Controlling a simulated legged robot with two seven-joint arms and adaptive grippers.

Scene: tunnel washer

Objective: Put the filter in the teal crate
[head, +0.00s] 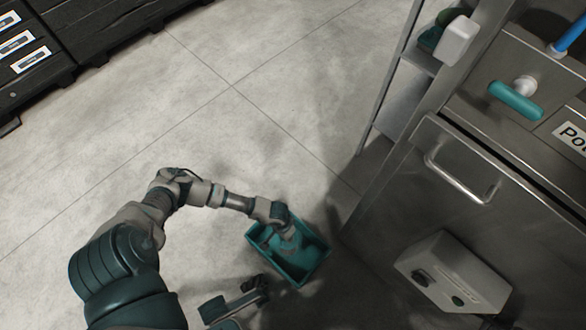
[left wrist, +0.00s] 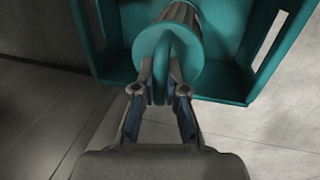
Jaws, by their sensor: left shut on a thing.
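The teal crate (head: 318,262) stands on the floor beside the steel cabinet, open side up. My left gripper (head: 284,228) reaches down over it. In the left wrist view, the gripper (left wrist: 160,95) is shut on the loop handle of the filter (left wrist: 168,55). The filter has a round teal end cap and a grey ribbed body, and the crate's walls (left wrist: 268,50) show around it. The filter is within the crate's outline; I cannot tell whether it touches the crate's bottom. In the head view the gripper partly hides the filter (head: 290,243).
A steel cabinet (head: 440,205) with a bar handle, a grey switch box (head: 452,275) and a teal-handled valve (head: 515,100) stands close on the right. Dark racks (head: 95,30) with labels are at the upper left. The tiled floor (head: 200,120) between is clear.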

